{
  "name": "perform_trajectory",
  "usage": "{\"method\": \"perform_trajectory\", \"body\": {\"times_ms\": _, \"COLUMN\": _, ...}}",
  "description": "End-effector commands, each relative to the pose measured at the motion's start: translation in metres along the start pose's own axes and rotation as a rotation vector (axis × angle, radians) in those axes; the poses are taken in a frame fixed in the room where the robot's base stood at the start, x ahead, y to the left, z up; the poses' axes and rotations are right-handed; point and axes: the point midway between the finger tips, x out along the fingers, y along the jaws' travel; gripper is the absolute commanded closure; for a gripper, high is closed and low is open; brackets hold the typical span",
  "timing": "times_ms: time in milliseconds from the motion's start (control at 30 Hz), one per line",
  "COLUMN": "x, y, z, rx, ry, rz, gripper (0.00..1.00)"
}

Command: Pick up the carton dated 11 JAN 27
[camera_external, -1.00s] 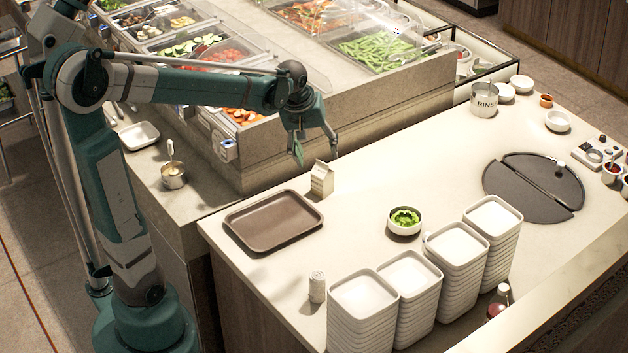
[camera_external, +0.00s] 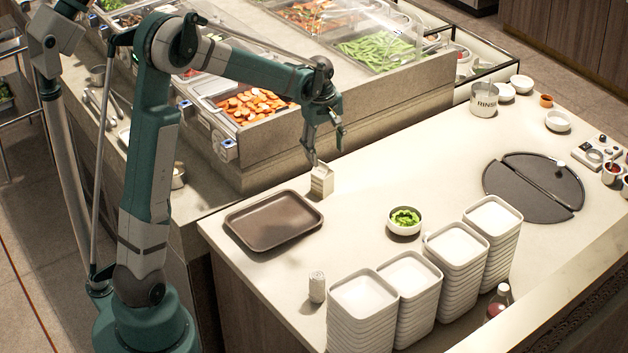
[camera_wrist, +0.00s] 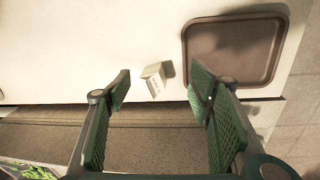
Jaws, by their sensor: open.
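A small cream carton with a gabled top (camera_external: 321,182) stands upright on the counter, just right of the brown tray (camera_external: 232,222). The carton also shows in the wrist view (camera_wrist: 154,80), ahead of my fingers and between their lines. A face with small dark print shows there, too small to read a date. My gripper (camera_external: 326,150) is open and empty, above and just behind the carton. In the wrist view its green-padded fingers (camera_wrist: 160,92) are spread wide, with the carton beyond the tips. No contact shows.
The food bar (camera_external: 290,125) with its glass guard stands behind the carton.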

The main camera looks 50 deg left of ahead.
Motion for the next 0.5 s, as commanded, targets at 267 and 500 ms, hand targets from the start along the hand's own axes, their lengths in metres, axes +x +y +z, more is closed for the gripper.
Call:
{"method": "perform_trajectory", "body": {"times_ms": 267, "x": 0.05, "y": 0.015, "z": -0.037, "rx": -0.156, "ry": -0.017, "rz": -0.052, "gripper": 0.48}}
{"method": "perform_trajectory", "body": {"times_ms": 500, "x": 0.093, "y": 0.022, "z": -0.066, "rx": -0.281, "ry": -0.027, "rz": -0.094, "gripper": 0.48}}
